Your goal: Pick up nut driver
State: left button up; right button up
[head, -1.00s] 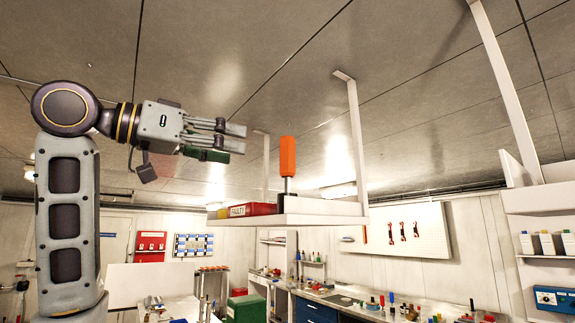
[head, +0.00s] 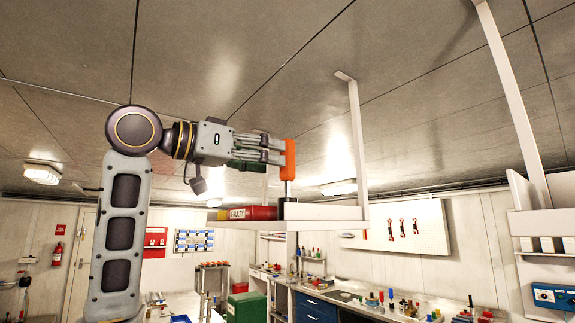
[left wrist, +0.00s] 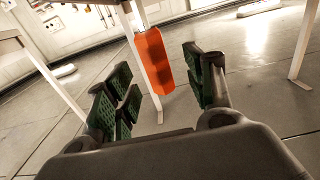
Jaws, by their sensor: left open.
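The nut driver (head: 289,158) has an orange handle and stands upright on a white hanging shelf (head: 335,212), its metal shank below the handle. My left gripper (head: 276,151) is open and level at the handle's height, with its fingertips at the handle's left side in the head view. In the left wrist view the orange handle (left wrist: 154,62) shows between the two green-padded fingers of the left gripper (left wrist: 160,88), nearer the left finger. I cannot tell whether the pads touch it. The driver's lower end is partly hidden. My right gripper is not in view.
A red labelled bin (head: 252,213) sits on the shelf left of the driver. A workbench with small items (head: 385,305) stands beyond, below.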

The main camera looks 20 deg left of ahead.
aim_at(287, 180)
pick_arm(q)
jog(key=shift+w+d, duration=0.15)
dwell(0.3)
jog(key=shift+p+x, duration=1.2)
jog(key=shift+x, duration=1.35)
jog(key=shift+d+r, duration=0.15)
jog(key=shift+c, duration=0.2)
grip_shut()
